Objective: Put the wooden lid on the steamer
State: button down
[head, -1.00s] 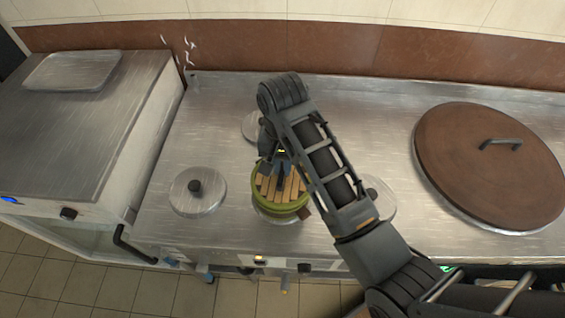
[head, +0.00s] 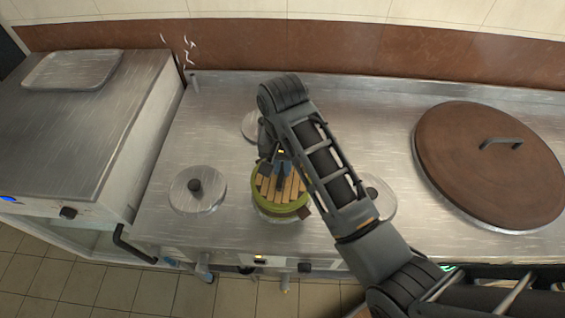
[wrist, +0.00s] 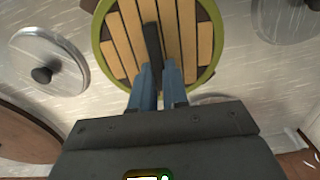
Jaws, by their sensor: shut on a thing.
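The wooden lid (head: 293,190), with pale slats, dark gaps and a green rim, is at the middle of the steel counter in the head view. In the wrist view the lid (wrist: 120,42) has a dark bar handle (wrist: 151,42) across its middle. My gripper (wrist: 159,75) is shut on this handle; in the head view my gripper (head: 281,165) is partly hidden by my arm. Directly under the lid, a round body, likely the steamer (head: 277,216), shows only as a narrow strip. I cannot tell whether the lid touches it or hangs just above.
Small round steel covers with dark knobs lie to the left (head: 197,190), behind (head: 250,126) and to the right (head: 380,196) of the lid. A large brown lid (head: 480,165) covers the right side. A steel cabinet with a tray (head: 72,70) stands at left.

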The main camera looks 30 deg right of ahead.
jog(key=shift+f, duration=0.3)
jog(key=c, duration=1.4)
grip_release()
